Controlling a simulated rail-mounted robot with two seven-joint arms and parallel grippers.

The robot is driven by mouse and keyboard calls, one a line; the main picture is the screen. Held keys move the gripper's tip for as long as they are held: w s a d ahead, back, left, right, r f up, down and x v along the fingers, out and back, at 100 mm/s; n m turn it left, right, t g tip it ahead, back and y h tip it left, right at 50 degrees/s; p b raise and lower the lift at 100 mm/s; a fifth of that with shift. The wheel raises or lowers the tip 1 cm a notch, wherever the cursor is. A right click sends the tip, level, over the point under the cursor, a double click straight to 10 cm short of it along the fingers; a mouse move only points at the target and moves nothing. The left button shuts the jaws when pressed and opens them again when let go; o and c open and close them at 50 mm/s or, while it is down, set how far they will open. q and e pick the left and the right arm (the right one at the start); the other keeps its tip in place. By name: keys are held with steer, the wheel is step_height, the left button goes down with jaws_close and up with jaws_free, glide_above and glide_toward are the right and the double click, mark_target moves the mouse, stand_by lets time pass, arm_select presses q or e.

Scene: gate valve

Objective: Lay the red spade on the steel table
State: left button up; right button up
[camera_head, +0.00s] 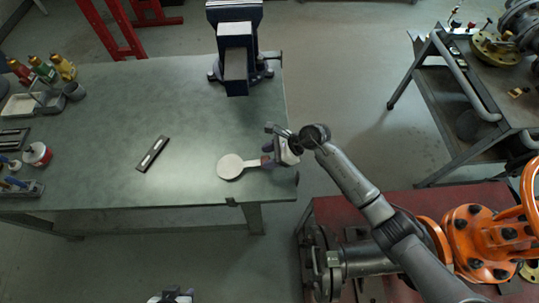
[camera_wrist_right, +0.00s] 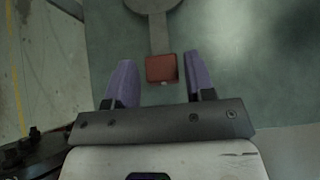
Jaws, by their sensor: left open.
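The spade is a pale grey round disc (camera_head: 230,167) with a short handle ending in a red block. It appears to lie flat on the steel table (camera_head: 195,115), near the table's right front corner. The red block (camera_wrist_right: 162,68) shows in the right wrist view between the purple fingers of my right gripper (camera_head: 269,152), with gaps on both sides. My right gripper is open, at the handle end of the spade. My left gripper (camera_head: 172,294) is open and empty at the bottom edge of the head view, in front of the table and partly cut off.
A blue vise (camera_head: 236,50) stands at the table's back right. A level-like bar (camera_head: 152,154) lies left of the spade. Bottles (camera_head: 45,70), trays and a red-and-white can (camera_head: 37,154) fill the left side. A red bench (camera_head: 330,210) with an orange valve (camera_head: 480,240) is at lower right.

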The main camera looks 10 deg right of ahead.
steer(key=o, duration=0.3)
steer(key=v, duration=1.4)
steer(key=shift+f+p, duration=0.15)
steer(key=shift+p, duration=0.25)
